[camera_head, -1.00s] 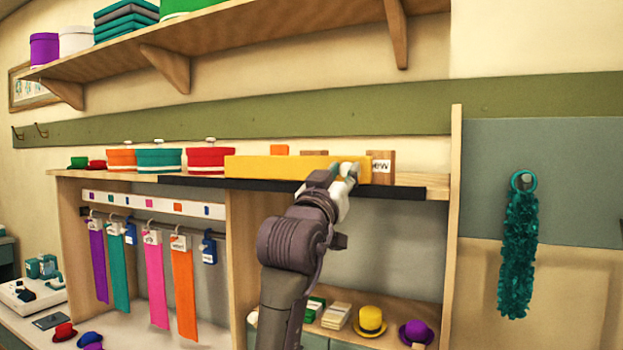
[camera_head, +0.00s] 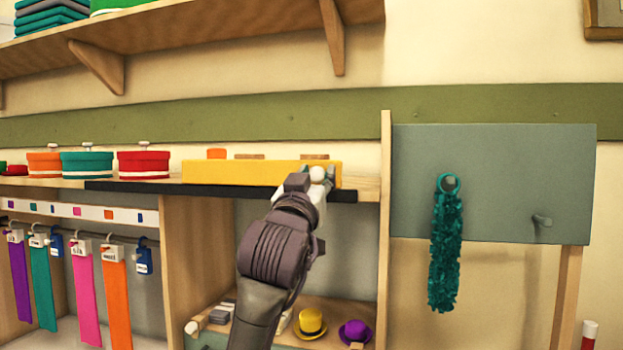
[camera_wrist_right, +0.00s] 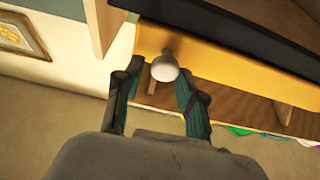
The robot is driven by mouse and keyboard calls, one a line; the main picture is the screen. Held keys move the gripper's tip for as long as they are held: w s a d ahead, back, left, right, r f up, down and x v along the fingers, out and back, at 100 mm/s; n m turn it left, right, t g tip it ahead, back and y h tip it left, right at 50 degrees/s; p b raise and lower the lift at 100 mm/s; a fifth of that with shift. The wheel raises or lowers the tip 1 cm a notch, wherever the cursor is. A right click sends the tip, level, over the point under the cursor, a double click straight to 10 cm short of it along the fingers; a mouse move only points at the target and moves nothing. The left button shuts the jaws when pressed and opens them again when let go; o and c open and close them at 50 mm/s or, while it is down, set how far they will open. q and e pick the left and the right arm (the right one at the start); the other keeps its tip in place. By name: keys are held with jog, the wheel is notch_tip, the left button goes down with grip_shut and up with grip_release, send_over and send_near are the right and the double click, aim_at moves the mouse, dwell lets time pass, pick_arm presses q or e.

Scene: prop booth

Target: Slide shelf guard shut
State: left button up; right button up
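The shelf guard (camera_head: 240,172) is a long yellow panel standing on the shelf's front edge, above a black rail (camera_head: 140,187). Its right end is close to the upright wooden post. Its round white knob (camera_head: 317,173) is near that end. My right gripper (camera_head: 319,178) is at the knob. In the right wrist view the knob (camera_wrist_right: 165,68) is between the fingertips of my gripper (camera_wrist_right: 158,72), close to or touching one finger, with a gap to the other. The guard (camera_wrist_right: 215,66) also crosses this view. My left gripper is out of view.
Orange, teal and red round boxes (camera_head: 143,164) stand left of the guard. Blocks behind it show only their tops. The wooden post (camera_head: 385,230) rises at right, beside a grey board with a teal boa (camera_head: 445,240). Hats (camera_head: 311,322) sit below.

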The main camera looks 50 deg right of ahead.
jog(key=shift+o, duration=0.7)
jog(key=shift+s+d+f, duration=0.1)
jog(key=shift+d, duration=0.15)
jog(key=shift+a, duration=0.1)
jog(key=shift+a+f, duration=0.1)
jog(key=shift+a, duration=0.1)
jog(key=v, duration=1.1)
jog(key=shift+s+a, duration=0.15)
jog(key=shift+s, duration=0.05)
